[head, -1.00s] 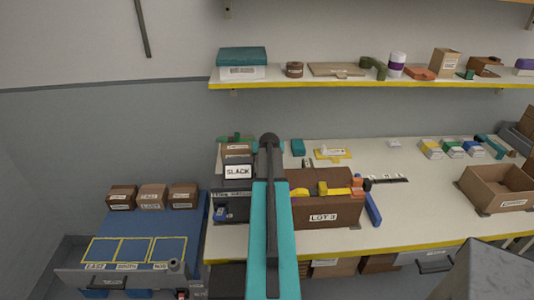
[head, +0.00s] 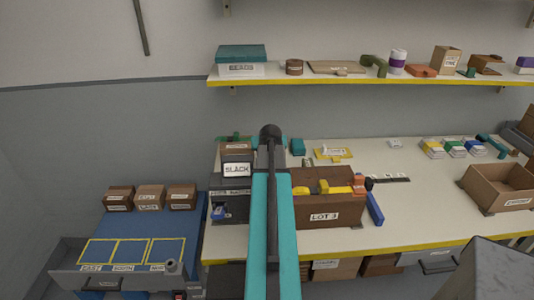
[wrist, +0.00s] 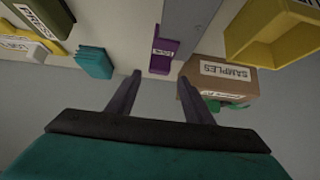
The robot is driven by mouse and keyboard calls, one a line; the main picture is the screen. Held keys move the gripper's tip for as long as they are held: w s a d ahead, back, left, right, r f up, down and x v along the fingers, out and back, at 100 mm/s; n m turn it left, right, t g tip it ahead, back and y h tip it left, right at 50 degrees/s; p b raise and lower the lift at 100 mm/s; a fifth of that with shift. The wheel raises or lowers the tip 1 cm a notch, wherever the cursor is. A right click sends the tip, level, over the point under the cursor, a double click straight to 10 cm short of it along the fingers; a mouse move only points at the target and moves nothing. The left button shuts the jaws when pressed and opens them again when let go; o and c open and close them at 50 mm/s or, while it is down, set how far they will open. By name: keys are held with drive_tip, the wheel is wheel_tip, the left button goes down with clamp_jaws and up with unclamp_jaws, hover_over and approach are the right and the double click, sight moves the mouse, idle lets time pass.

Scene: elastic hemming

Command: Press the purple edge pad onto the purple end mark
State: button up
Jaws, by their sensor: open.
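In the wrist view a purple piece (wrist: 163,50) with a small white label lies ahead of my gripper (wrist: 158,75), beside a grey upright part. I cannot tell whether this piece is the edge pad or bears the end mark. My gripper's two dark fingers are apart with nothing held between them; the purple piece is beyond the tips, roughly in line with the gap. In the head view my arm hides the gripper and this piece. No separate purple mark can be made out.
In the wrist view a SAMPLES carton (wrist: 222,80) is close to the right finger, a yellow bin (wrist: 275,30) upper right and a teal block (wrist: 94,62) left. In the head view a LOT 3 box (head: 327,208) stands right of my arm, and a SLACK box (head: 237,168) left.

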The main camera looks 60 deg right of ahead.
drive_tip(key=shift+b+v, duration=0.45)
drive_tip(key=shift+v, duration=2.25)
